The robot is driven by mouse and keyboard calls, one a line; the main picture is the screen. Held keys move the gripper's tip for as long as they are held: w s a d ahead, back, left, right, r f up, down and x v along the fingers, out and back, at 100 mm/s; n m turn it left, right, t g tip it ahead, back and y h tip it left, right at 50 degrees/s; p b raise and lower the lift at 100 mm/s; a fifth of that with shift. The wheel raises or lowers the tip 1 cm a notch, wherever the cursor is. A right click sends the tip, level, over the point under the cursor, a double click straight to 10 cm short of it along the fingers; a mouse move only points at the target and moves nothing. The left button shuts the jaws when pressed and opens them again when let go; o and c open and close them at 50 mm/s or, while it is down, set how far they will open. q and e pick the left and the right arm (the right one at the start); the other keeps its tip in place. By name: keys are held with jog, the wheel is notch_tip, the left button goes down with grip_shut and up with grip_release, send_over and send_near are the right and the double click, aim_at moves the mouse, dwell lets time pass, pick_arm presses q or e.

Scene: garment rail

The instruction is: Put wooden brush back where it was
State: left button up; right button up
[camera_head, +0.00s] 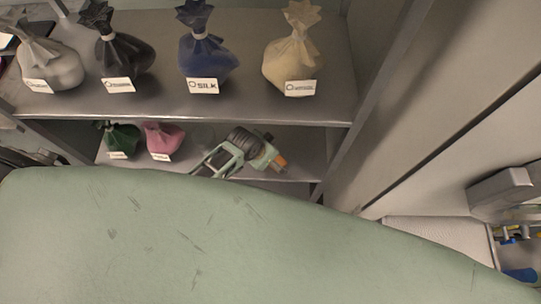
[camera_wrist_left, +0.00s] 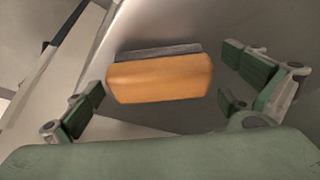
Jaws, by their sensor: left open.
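The wooden brush (camera_wrist_left: 160,80) has an orange-brown wooden block with a dark grey strip along its far edge. In the left wrist view it lies on a grey surface between the spread green-padded fingers of my left gripper (camera_wrist_left: 172,94), with space on both sides. In the head view a small orange part of the brush (camera_head: 281,161) shows at the right end of the lower shelf, beside my left gripper (camera_head: 268,156). The gripper is open, and part of it hides the brush there. My right gripper is not in view.
The upper shelf (camera_head: 170,107) holds several labelled sacks, one marked SILK (camera_head: 206,60). The lower shelf (camera_head: 200,135) holds a green sack (camera_head: 122,140) and a pink sack (camera_head: 163,140). A metal upright (camera_head: 372,100) borders the shelves on the right. A pale green surface (camera_head: 170,235) fills the foreground.

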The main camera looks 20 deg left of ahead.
pick_arm(q)
jog(key=shift+s+a+r, duration=0.1)
jog(key=shift+a+r, duration=0.05)
jog(key=shift+r, duration=0.4)
jog(key=v, duration=0.4)
jog(key=shift+r+p, duration=0.2)
jog(key=shift+p, duration=0.1)
jog(key=s+a+b, duration=0.1)
jog(key=s+a, duration=0.4)
jog(key=s, duration=0.5)
jog(key=shift+s+a, duration=0.3)
jog(key=shift+a, duration=0.1)
jog(key=shift+f, duration=0.2)
